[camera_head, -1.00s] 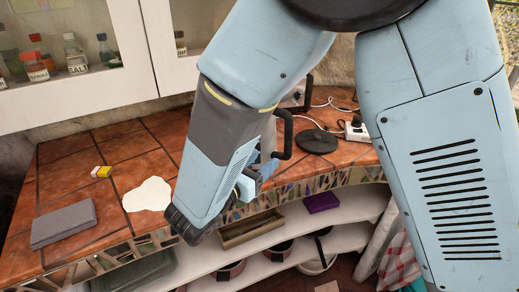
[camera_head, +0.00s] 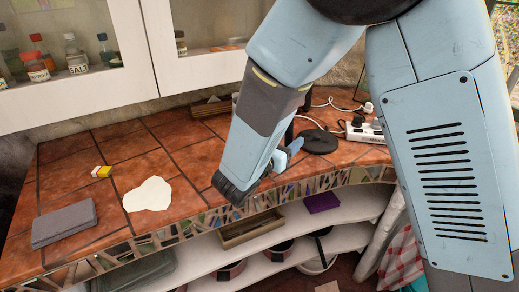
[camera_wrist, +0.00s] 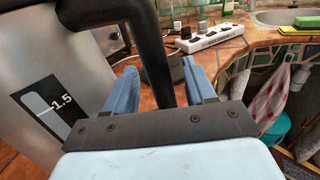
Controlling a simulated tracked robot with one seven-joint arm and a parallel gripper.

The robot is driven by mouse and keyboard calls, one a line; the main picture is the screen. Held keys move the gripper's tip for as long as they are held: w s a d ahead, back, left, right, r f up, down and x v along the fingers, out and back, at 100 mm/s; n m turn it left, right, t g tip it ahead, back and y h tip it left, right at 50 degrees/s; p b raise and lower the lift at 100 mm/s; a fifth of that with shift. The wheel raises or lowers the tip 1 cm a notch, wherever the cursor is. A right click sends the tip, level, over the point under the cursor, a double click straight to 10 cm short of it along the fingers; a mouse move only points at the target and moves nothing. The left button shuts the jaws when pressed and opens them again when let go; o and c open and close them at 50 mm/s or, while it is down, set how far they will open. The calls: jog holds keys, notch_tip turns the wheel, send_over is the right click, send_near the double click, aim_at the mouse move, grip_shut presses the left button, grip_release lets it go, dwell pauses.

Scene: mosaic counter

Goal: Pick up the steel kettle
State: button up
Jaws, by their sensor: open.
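The steel kettle (camera_wrist: 45,75) fills the left of the wrist view, with a black level window marked 1.5. Its black handle (camera_wrist: 157,55) comes down between the two blue fingers of my gripper (camera_wrist: 163,90). The fingers are open, one on each side of the handle, and do not appear closed on it. In the head view my gripper (camera_head: 289,155) is over the counter near its front edge. There my arm hides nearly all of the kettle, with only a dark bit of handle (camera_head: 289,131) showing.
A round black base (camera_head: 318,142) and a white power strip (camera_head: 364,131) with cords lie to the right on the tiled counter (camera_head: 105,150). Shelves with pans are below.

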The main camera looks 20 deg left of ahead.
jog(key=shift+w+d, duration=0.15)
jog(key=shift+w, duration=0.3)
jog(key=shift+c, duration=0.3)
grip_shut()
jog(key=shift+r, duration=0.1)
dwell(0.7)
